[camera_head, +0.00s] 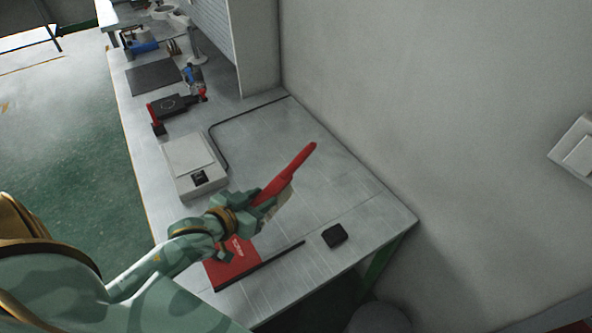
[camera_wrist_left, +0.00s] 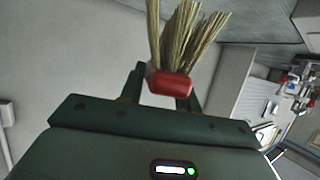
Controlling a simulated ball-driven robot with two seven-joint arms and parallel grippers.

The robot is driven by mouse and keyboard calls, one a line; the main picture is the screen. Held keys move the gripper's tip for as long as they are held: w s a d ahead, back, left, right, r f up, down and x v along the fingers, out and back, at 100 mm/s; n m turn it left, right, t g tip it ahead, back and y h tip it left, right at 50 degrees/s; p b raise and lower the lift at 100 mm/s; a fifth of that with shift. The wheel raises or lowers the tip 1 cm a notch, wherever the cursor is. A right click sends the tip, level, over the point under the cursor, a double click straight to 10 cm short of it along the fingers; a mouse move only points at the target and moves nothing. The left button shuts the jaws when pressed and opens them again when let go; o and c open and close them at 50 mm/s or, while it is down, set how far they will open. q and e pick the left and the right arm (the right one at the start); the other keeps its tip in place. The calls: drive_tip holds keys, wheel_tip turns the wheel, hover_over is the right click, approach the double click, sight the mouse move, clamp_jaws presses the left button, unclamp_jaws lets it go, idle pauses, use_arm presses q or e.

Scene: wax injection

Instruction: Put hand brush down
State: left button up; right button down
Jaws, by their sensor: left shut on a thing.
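A red hand brush (camera_head: 287,174) with pale bristles is in my left gripper (camera_head: 262,196), held over the workbench (camera_head: 335,185). In the head view its handle points up and to the right. I cannot tell how high above the bench it is. In the left wrist view the brush's red end (camera_wrist_left: 170,85) sits between the two fingers of my left gripper (camera_wrist_left: 165,92), and its straw-coloured bristles (camera_wrist_left: 180,35) point up in the picture. My left gripper is shut on the brush. My right gripper is not in view.
A white scale (camera_head: 190,160) stands left of the brush. A red object (camera_head: 232,264) lies below my left gripper, and a small black box (camera_head: 334,235) lies near the bench's lower right edge. A wall borders the right side. The bench between brush and wall is clear.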

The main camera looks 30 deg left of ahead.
use_arm(q)
drive_tip(key=w+f+b, duration=0.2)
drive_tip(key=w+f, duration=0.2)
drive_tip(key=w+f+b, duration=0.2)
drive_tip(key=w+f, duration=0.2)
drive_tip(key=w, duration=0.1)
drive_tip(key=w+f+b, duration=0.3)
drive_tip(key=w+f, duration=0.1)
drive_tip(key=f, duration=0.1)
drive_tip(key=shift+w+a, duration=0.15)
drive_tip(key=shift+a, duration=0.2)
drive_tip(key=shift+r, duration=0.15)
drive_tip(key=shift+s+f, duration=0.3)
drive_tip(key=shift+f, duration=0.4)
drive_tip(key=o, duration=1.1)
drive_tip(key=shift+f, duration=0.1)
drive_tip(key=shift+w, duration=0.25)
